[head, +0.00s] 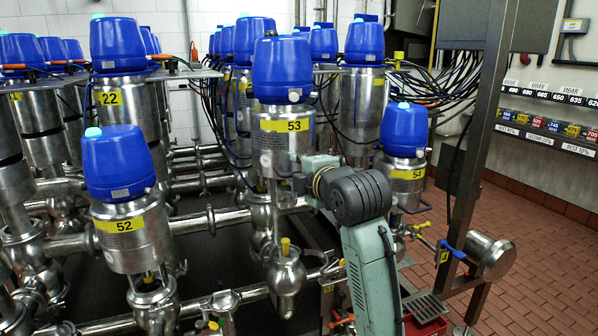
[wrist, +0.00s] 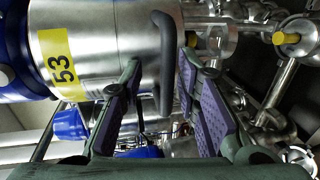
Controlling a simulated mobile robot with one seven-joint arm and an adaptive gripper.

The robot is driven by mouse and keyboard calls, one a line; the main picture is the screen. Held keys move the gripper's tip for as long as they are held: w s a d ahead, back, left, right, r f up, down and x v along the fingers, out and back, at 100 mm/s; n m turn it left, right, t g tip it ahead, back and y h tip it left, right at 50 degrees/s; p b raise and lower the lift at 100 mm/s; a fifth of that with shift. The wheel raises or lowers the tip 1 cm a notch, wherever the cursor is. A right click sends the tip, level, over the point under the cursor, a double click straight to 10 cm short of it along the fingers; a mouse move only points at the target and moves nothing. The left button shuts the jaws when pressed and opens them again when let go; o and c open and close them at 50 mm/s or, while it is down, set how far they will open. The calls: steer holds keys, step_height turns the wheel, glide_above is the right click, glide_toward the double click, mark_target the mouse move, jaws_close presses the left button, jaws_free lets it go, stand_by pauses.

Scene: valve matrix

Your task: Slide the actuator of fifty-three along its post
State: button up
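The actuator of fifty-three (head: 281,134) is a steel cylinder with a blue cap (head: 281,70) and a yellow label reading 53. It stands upright in the middle of the head view, above a steel valve body (head: 286,272) with a yellow-tipped stem. In the wrist view the actuator (wrist: 105,40) lies sideways at upper left, with its dark bar handle (wrist: 163,60). My gripper (wrist: 158,78) is open, its purple-padded fingers apart with the lower part of the handle between them. I cannot tell whether either finger touches it.
Actuator 52 (head: 131,234) stands at front left and actuator 54 (head: 402,174) at right, both lower. Actuator 22 (head: 124,105) stands behind at left. Steel pipes (head: 205,221) run below. A slanted steel post (head: 483,140) stands right of my arm. Brick floor (head: 530,230) is open at right.

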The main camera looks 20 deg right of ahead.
steer(key=v, duration=1.2)
stand_by(0.3)
